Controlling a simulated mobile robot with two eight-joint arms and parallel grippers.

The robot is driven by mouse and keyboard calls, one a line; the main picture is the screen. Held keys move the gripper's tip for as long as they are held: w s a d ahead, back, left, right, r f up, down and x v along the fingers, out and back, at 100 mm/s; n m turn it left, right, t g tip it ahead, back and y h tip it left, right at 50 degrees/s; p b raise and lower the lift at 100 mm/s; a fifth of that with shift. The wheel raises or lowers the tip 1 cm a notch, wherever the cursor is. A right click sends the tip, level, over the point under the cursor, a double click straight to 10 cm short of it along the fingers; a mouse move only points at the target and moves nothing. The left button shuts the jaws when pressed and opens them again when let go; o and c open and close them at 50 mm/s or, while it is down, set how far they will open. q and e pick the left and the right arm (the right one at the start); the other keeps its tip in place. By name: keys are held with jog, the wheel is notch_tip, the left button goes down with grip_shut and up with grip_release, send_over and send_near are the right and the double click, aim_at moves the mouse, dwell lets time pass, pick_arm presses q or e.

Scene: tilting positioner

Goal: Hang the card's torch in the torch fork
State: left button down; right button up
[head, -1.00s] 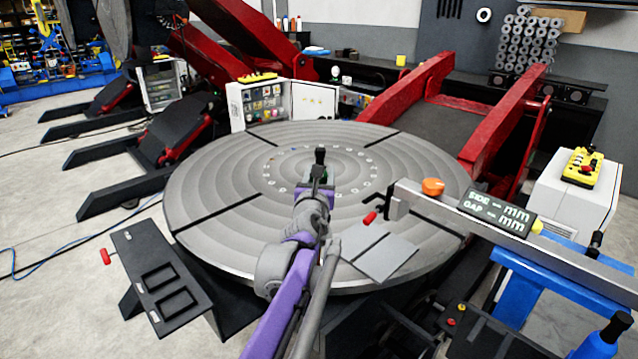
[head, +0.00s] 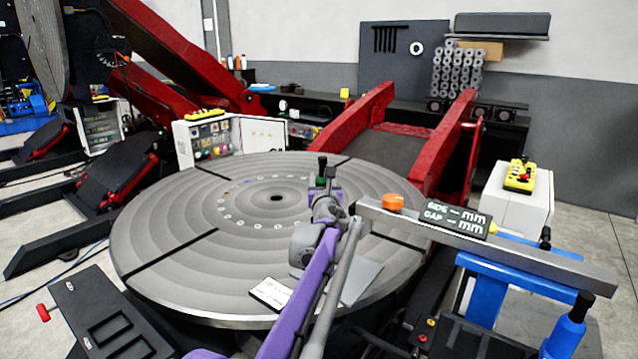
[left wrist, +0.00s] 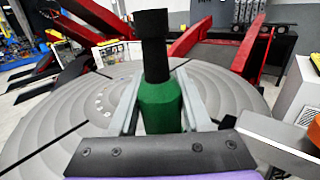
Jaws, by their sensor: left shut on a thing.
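My left gripper (head: 323,190), on a purple and grey arm, is shut on a green torch with a black top (head: 322,166). It holds the torch upright in front of the round grey table. In the left wrist view the green torch body (left wrist: 160,105) stands between the two grey fingers, its black neck and cap pointing up. A small white card (head: 268,293) lies near the table's front rim, partly covered by my arm; its text is too small to read. I cannot make out the torch fork for certain. My right gripper is out of view.
The round table (head: 170,235) fills the middle and is mostly bare. A grey beam with a display (head: 456,217) and orange knob (head: 392,202) crosses on the right above a blue stand (head: 485,300). A dark slotted tray (head: 110,325) is at front left. Red arms (head: 440,150) rise behind.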

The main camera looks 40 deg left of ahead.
pick_arm(q)
jog(key=w+a+f, duration=0.1)
jog(key=w+f, duration=0.2)
jog(key=w, duration=0.6)
jog(key=shift+w+f, duration=0.4)
dwell(0.6)
jog(key=shift+s+f, duration=0.1)
jog(key=shift+f, duration=0.1)
dwell(0.8)
jog(key=shift+c, duration=1.4)
grip_release()
jog(key=shift+f, duration=0.1)
